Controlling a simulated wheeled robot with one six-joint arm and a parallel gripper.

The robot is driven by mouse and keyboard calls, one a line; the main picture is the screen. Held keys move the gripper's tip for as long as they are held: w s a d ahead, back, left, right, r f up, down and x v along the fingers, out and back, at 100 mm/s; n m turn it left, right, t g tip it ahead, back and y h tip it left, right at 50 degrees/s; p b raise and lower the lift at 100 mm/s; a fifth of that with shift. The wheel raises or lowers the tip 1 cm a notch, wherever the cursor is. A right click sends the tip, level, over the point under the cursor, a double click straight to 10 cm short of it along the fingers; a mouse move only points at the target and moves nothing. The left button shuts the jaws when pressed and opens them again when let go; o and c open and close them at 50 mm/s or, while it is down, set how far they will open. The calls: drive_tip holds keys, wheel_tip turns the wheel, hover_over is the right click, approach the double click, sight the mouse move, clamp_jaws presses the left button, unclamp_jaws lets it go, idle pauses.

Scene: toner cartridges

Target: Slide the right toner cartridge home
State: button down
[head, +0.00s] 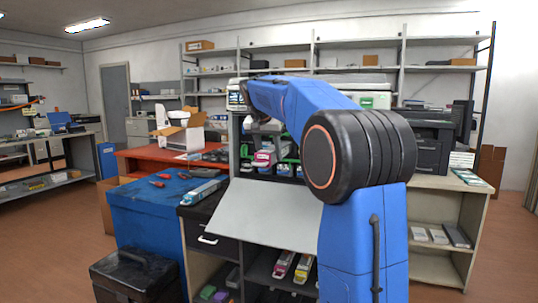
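The printer (234,150) stands open in the middle of the head view, its pale front flap (262,218) folded down. Several cartridge ends show in its bay. A cartridge with a magenta-marked end (263,158) sits higher and nearer than the others, just below my gripper (264,143). Low in the bay are blue-marked ends (284,170). My blue arm and its black joint cover the right side of the bay, so the right slot and any cartridge in it cannot be made out fully. The gripper fingers are small and partly hidden; whether they hold the magenta-marked cartridge is unclear.
A long cartridge (203,191) lies on the dark drawer unit left of the flap. Two cartridges (284,264) lie on the shelf below. A blue cabinet (150,215) with red-handled tools and a black box (134,272) stand at left. A dark printer (432,140) stands right.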

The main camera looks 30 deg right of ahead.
sight(272, 148)
drive_tip(key=shift+w+d, duration=0.1)
idle(0.3)
drive_tip(key=shift+w+d, duration=1.05)
drive_tip(key=shift+d, duration=0.3)
drive_tip(key=shift+f, duration=0.1)
idle(0.3)
drive_tip(key=c, duration=0.8)
unclamp_jaws()
drive_tip(key=shift+c, duration=0.2)
drive_tip(key=shift+a, duration=0.1)
drive_tip(key=shift+s+a, duration=1.25)
drive_tip(key=shift+a, duration=0.25)
drive_tip(key=shift+v, duration=4)
